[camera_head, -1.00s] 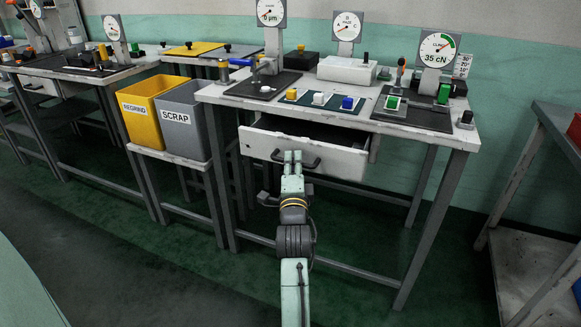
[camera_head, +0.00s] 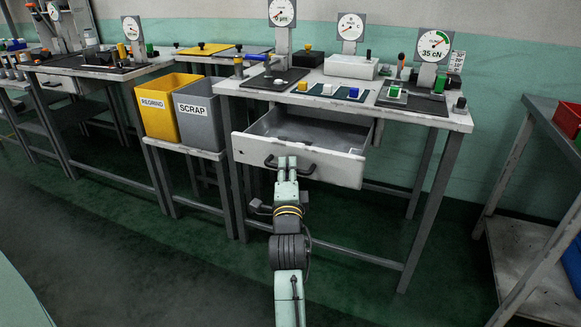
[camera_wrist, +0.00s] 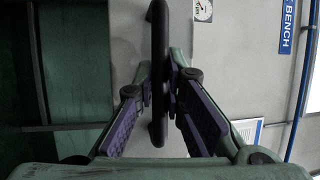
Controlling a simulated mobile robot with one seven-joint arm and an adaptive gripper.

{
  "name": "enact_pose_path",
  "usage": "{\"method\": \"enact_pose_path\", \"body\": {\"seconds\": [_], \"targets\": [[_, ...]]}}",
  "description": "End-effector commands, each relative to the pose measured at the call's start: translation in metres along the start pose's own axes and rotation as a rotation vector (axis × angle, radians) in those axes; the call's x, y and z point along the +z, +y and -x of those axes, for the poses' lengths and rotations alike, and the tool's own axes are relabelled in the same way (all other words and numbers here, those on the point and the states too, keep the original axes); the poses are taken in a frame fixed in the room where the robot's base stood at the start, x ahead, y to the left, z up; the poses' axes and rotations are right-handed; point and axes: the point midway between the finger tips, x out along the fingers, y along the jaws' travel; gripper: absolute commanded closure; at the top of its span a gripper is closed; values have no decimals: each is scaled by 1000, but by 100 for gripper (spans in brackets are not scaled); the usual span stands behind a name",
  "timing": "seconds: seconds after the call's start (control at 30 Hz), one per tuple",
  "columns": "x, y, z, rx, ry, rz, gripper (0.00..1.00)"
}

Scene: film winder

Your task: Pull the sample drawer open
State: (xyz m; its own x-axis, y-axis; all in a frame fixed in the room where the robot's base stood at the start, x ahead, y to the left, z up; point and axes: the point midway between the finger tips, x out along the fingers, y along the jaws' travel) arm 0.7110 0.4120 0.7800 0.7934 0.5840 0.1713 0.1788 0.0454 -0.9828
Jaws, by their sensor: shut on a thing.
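The sample drawer (camera_head: 333,163) sits under the top of the white bench and is pulled well out, with its grey inside showing and seeming empty in the part I can see. Its dark bar handle (camera_head: 307,169) is on the front panel. My gripper (camera_head: 287,163) is in front of the panel and shut on the handle. In the wrist view the handle (camera_wrist: 159,60) stands upright between the purple-padded fingers of my gripper (camera_wrist: 159,95). My gripper hides part of the handle in the head view.
A yellow bin (camera_head: 165,105) and a grey scrap bin (camera_head: 198,113) stand left of the drawer. The bench top (camera_head: 457,121) carries gauges and small blocks. A grey shelf unit (camera_head: 525,240) stands at the right. The floor before the bench is clear.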

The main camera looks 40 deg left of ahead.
Motion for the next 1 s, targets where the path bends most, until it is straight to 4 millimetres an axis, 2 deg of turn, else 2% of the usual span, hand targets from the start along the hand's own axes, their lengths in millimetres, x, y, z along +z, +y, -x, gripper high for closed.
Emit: {"method": "enact_pose_path", "body": {"seconds": [0.2, 0.53, 0.57, 0.6, 0.87, 1.0], "targets": [[3, -1, 7, 1, 0, 2, 100], [3, -2, 7, 0, 0, 2, 100], [3, -2, 7, 0, 0, 2, 89], [3, -2, 7, 0, 0, 2, 86], [3, -2, 7, 0, 0, 1, 69], [3, -2, 7, 0, 0, 0, 69]]}}
